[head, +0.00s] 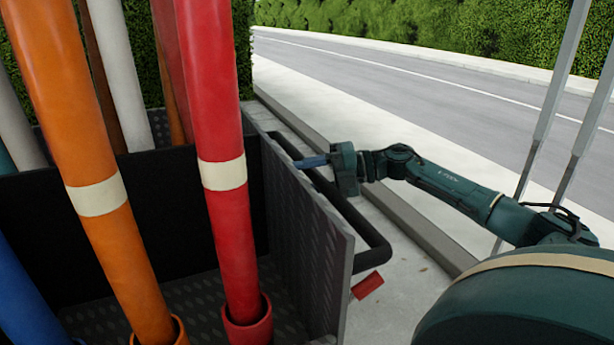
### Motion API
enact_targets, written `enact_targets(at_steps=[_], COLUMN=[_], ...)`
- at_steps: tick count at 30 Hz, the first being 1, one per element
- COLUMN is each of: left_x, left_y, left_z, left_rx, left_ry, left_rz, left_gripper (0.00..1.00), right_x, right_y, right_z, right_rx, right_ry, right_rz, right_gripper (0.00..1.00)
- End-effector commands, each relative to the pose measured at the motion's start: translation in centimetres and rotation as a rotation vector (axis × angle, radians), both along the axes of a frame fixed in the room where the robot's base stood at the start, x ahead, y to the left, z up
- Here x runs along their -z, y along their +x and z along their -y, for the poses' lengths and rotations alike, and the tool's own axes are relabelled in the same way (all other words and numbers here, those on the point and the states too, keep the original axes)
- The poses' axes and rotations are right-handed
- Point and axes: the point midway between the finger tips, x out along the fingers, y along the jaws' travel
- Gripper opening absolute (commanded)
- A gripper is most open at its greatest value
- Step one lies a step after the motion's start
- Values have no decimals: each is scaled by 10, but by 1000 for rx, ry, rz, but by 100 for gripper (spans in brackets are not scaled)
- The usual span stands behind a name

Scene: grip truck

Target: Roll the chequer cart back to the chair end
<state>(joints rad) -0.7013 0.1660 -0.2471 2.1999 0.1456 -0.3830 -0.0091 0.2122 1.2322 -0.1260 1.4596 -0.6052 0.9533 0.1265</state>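The chequer cart fills the left and middle of the head view. Its chequer-plate side panel (312,238) faces right, and a black tubular handle (368,232) runs along the outside of that panel. My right gripper (308,162) comes in from the right, its bluish fingers pointing left at the panel's upper edge, above the handle. The fingers show edge-on, so their opening and any contact with the cart are unclear. My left gripper is out of view. No chair is in view.
A red tube (218,110), an orange tube (75,110) and several others stand in the cart. Slim grey poles (553,95) rise at the right. A kerb (410,215) and road (430,100) run beyond, with a hedge (450,30) behind.

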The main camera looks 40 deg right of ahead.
Motion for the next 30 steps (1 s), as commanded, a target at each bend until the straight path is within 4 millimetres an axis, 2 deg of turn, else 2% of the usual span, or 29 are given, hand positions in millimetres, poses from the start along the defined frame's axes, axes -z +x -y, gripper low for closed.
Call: enact_targets(at_steps=[6, 22, 30], left_x=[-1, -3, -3], left_y=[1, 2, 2], left_z=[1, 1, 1], left_rx=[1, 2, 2], left_ry=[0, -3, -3], left_rz=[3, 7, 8], left_gripper=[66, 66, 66], right_x=[0, 0, 0], right_y=[0, 0, 0], right_z=[0, 0, 0], right_rx=[0, 0, 0], right_ry=[0, 0, 0], right_rz=[0, 0, 0], right_gripper=[44, 1, 0])
